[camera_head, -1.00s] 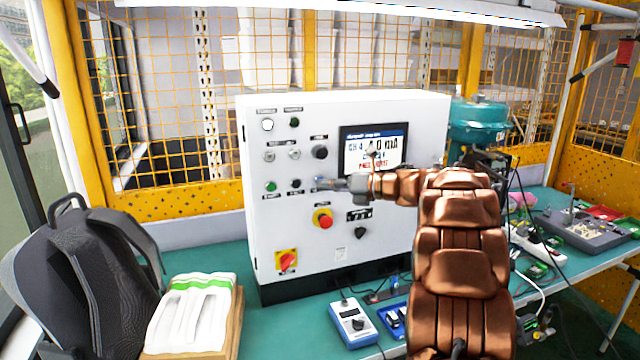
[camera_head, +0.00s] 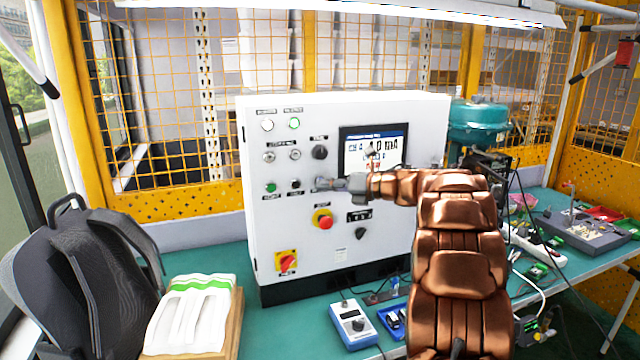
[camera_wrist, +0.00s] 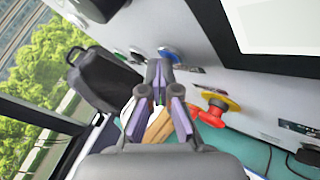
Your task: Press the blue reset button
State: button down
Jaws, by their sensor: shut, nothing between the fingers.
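The white control cabinet (camera_head: 300,235) stands on the bench, its front panel carrying lamps, switches and buttons. My gripper (camera_head: 324,184) is shut and empty, its tip at the panel, right of the black button (camera_head: 295,184) and below the black knob (camera_head: 319,152). In the head view it covers the spot where the blue button sits. In the wrist view a blue-rimmed button (camera_wrist: 169,54) shows just beyond my fingertips (camera_wrist: 160,68). I cannot tell whether they touch it.
A red emergency stop on a yellow ring (camera_head: 323,219) sits below my gripper. The screen (camera_head: 372,152) is lit at upper right. The right top lamp (camera_head: 294,123) glows green. A backpack (camera_head: 80,270) and a blue-white meter (camera_head: 353,322) are on the bench.

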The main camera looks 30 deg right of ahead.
dwell(0.4)
jog(key=shift+s+a+b, duration=0.25)
jog(key=shift+s+b, duration=0.5)
jog(key=shift+b, duration=0.15)
jog(key=s+b, duration=0.2)
jog(key=s+a+b, duration=0.1)
jog(key=s+b, duration=0.1)
jog(key=shift+s+a, duration=0.1)
jog(key=shift+s, duration=0.3)
dwell(0.6)
